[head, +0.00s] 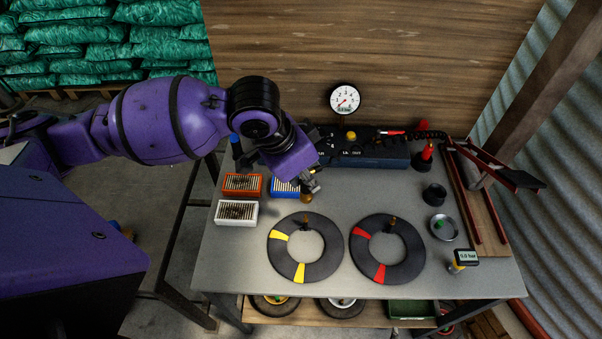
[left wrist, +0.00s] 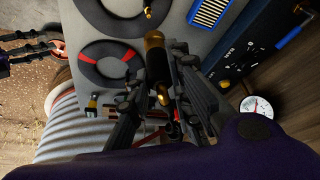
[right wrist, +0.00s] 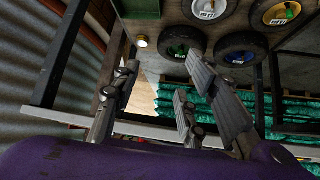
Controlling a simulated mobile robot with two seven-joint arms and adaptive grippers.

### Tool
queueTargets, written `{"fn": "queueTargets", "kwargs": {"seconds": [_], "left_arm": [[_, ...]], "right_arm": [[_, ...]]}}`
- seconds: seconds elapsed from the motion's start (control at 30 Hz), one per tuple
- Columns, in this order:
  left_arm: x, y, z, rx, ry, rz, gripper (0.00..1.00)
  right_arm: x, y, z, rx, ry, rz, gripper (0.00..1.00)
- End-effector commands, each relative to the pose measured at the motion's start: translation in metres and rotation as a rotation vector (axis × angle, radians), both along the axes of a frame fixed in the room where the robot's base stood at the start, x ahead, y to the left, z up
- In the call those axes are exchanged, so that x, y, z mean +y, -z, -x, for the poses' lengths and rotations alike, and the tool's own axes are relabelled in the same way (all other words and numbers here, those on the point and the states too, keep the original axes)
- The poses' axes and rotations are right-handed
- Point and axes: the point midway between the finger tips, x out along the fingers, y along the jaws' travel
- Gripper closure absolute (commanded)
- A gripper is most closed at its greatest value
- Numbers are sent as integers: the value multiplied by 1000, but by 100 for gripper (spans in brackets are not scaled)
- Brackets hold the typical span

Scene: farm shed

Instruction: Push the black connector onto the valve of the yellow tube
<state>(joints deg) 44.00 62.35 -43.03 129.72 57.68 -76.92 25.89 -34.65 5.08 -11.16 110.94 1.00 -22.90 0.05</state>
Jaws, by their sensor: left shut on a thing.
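My left gripper (head: 312,184) is shut on a black connector with brass ends; one brass end (head: 306,198) shows below the fingers in the head view. In the left wrist view the connector (left wrist: 154,42) stands between the fingers, its black middle partly hidden. The yellow-marked tube (head: 333,248) lies flat on the table, below the gripper in the picture. Its valve (head: 305,223) stands up at the ring's far side, and the connector is apart from it. The red-marked tube (head: 417,252) lies to its right. My right gripper (right wrist: 160,75) is open and empty, outside the head view.
Red (head: 257,186), blue (head: 278,190) and white (head: 236,220) boxes stand at the left. A blue-black unit (head: 365,156) with a round gauge (head: 345,98) is at the back. A black cup (head: 433,195), metal dish (head: 455,235) and digital gauge (head: 465,257) stand at the right.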

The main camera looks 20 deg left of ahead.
Motion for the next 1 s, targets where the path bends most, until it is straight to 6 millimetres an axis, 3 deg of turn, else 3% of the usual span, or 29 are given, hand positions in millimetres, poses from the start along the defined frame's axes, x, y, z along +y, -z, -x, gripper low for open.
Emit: {"fn": "queueTargets", "kwargs": {"seconds": [0.57,1.0], "left_arm": [[-2,45,7,8,41,5,100],[-2,51,5,-4,39,5,100]], "right_arm": [[-11,37,30,61,7,22,60],[-15,32,11,16,22,25,60]]}}
